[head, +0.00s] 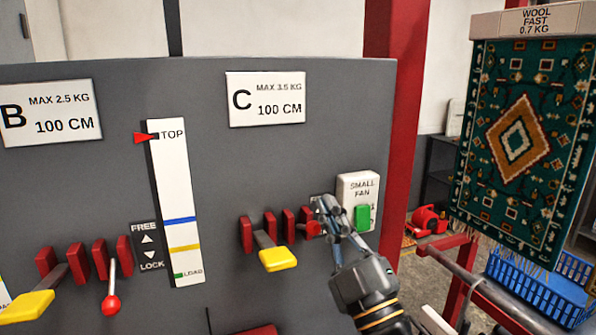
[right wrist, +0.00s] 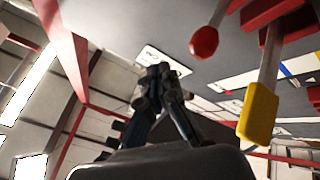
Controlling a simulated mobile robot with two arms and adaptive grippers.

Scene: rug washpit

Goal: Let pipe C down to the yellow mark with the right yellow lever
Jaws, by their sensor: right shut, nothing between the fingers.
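The right yellow lever (head: 278,259) sticks out of the grey panel below the C sign (head: 266,98); it also shows in the right wrist view (right wrist: 258,115). A red-knobbed lever (head: 313,229) is just right of it, also in the right wrist view (right wrist: 204,42). The white scale (head: 172,195) has a blue mark, a yellow mark (head: 184,248) and a green LOAD mark. Its red pointer (head: 145,137) is at TOP. My right gripper (head: 326,207) is shut and empty beside the red knob; the wrist view shows a gap between them. Pipe C cannot be made out. My left gripper is out of view.
A small fan switch box (head: 358,202) with a green button is close to my right gripper. The left yellow lever (head: 27,305) and another red-knobbed lever (head: 111,304) are at lower left. A patterned rug (head: 520,150) hangs at right above a blue basket (head: 540,290).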

